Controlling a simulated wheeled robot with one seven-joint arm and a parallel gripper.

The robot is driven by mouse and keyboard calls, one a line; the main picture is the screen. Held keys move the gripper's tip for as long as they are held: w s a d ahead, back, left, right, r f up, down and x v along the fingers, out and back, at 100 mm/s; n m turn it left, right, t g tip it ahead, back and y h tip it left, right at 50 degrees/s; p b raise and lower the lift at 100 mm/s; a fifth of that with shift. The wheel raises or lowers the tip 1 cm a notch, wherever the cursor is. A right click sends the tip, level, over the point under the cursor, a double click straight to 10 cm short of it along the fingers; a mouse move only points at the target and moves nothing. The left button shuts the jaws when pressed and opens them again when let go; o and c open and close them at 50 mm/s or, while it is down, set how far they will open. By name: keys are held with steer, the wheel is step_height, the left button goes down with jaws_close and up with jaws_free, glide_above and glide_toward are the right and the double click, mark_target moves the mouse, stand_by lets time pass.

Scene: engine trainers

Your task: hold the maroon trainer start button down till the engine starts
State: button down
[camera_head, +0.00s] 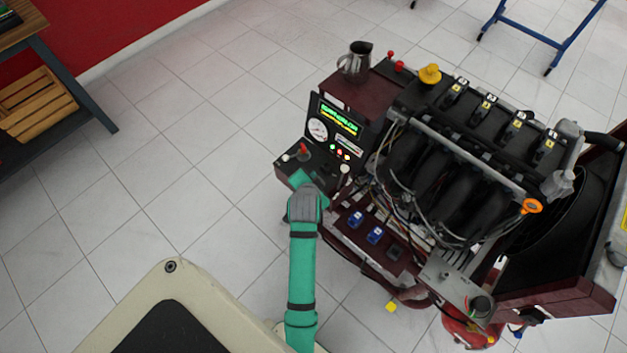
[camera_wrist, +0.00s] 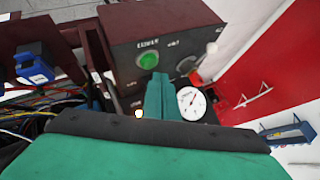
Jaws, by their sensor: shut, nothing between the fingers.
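The maroon trainer (camera_head: 355,100) carries a dark engine and a control panel with a lit green display (camera_head: 340,117) and a white gauge (camera_head: 317,129). In the wrist view, a round green button (camera_wrist: 148,60) sits on a dark box face under a label too blurred to read; I take it as the start button. A darker round control (camera_wrist: 187,65) is to its right. My gripper (camera_head: 304,178) is shut and empty at the panel's near side. Its fingertips (camera_wrist: 160,80) appear just below and right of the green button in the wrist view; I cannot tell whether they touch anything.
A red-tipped lever (camera_head: 303,150) and a pale knob (camera_head: 345,170) stand close to my gripper. A metal jug (camera_head: 356,60) is on the trainer's back corner. Blue parts (camera_head: 375,235) and loose wires line its near side. Tiled floor (camera_head: 180,150) is clear at left.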

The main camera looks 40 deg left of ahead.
steer(key=shift+f, duration=0.15)
steer(key=shift+f, duration=0.25)
steer(key=shift+f, duration=0.6)
stand_by(1.6)
steer(key=shift+r, duration=0.15)
stand_by(1.2)
steer(key=shift+r, duration=0.85)
steer(key=shift+r, duration=2.5)
steer(key=shift+d, duration=0.1)
